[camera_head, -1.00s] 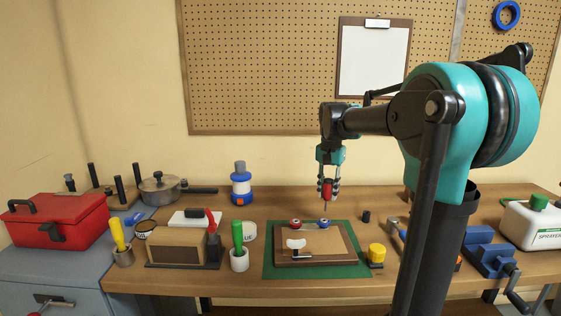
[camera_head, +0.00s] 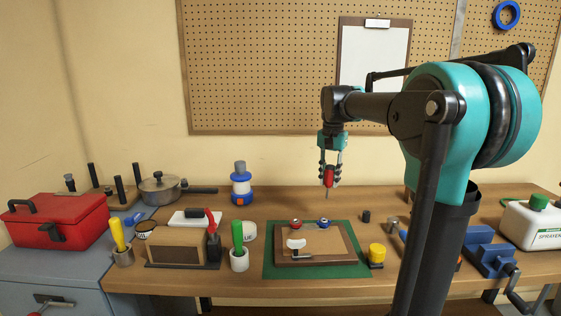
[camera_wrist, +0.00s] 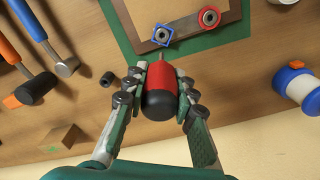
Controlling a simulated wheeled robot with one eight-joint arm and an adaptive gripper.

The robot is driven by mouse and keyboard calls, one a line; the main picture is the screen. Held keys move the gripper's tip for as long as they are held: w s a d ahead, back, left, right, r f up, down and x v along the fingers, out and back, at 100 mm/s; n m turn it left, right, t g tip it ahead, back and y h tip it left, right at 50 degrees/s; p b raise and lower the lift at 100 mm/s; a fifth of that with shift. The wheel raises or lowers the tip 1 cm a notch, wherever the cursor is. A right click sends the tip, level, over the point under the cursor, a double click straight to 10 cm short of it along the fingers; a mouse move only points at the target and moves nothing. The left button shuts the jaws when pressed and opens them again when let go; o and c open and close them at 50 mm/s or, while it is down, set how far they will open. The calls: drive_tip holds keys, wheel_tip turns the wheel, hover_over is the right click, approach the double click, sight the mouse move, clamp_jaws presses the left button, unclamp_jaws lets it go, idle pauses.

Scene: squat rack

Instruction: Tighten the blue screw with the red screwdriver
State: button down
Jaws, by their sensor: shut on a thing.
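My gripper (camera_head: 329,177) is shut on the red screwdriver (camera_head: 329,180), which hangs upright with its tip down, above and behind the board. In the wrist view, the screwdriver's red handle with a black end (camera_wrist: 160,98) sits between both fingers, its shaft pointing toward the board. The blue screw (camera_head: 309,223) stands near the back edge of the wooden board (camera_head: 338,257); it also shows in the wrist view (camera_wrist: 162,35), with a square blue surround. A red screw (camera_head: 295,222) is beside it, at the other end of a grey strip. The screwdriver tip is apart from the blue screw.
The board lies on a green mat (camera_head: 268,270). A green-handled tool in a white cup (camera_head: 239,260) and a blue-white bottle (camera_head: 241,188) are left.

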sight(331, 165)
drive_tip(key=shift+w+d+r, duration=0.1)
drive_tip(key=shift+w+r, duration=0.1)
drive_tip(key=shift+r, duration=1.5)
